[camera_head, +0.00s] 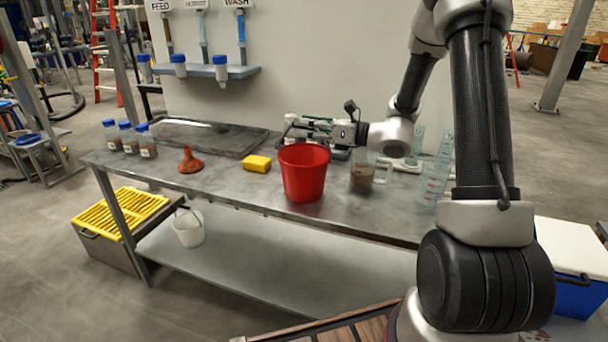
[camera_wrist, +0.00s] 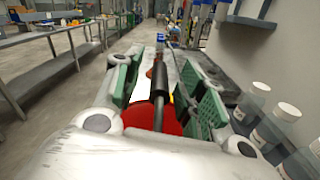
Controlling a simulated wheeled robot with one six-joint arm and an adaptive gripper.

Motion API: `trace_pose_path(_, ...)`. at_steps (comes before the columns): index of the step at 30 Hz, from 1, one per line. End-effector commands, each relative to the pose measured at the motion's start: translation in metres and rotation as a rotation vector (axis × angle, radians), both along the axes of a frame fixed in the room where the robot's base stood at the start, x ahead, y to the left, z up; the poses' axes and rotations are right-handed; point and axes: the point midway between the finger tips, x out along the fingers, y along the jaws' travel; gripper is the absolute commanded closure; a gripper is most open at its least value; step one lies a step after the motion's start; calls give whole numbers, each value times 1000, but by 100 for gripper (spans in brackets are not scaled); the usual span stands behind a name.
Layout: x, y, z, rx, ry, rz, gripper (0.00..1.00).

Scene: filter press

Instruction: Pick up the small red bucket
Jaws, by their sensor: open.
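The small red bucket (camera_head: 304,176) stands upright on the metal bench, right of the yellow sponge (camera_head: 257,163). My gripper (camera_head: 291,127) is behind and above the bucket's rim in the head view, its fingers pointing left. In the wrist view my gripper (camera_wrist: 166,85) has its two green-padded fingers spread apart with nothing held between them. Part of the red bucket (camera_wrist: 145,117) shows below and between the fingers there; the rest is hidden by my gripper. I cannot tell whether the gripper touches the bucket.
A jug with brown contents (camera_head: 361,179) stands close right of the bucket, with clear measuring vessels (camera_head: 432,185) beyond. An orange funnel (camera_head: 190,163) and small bottles (camera_head: 146,143) are on the left. A grey tray (camera_head: 205,138) lies at the back. White-capped bottles (camera_wrist: 285,118) stand right of my gripper.

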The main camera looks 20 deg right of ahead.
Motion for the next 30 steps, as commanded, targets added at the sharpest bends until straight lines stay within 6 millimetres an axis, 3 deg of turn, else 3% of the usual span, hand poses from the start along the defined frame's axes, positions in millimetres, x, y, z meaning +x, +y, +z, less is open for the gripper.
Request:
trace_pose_path(2,0,0,0,0,0,0,59)
trace_pose_path(9,0,0,0,0,0,0,100)
trace_pose_path(23,0,0,2,-1,-2,0,100)
trace_pose_path(30,0,0,15,-2,-3,1,100)
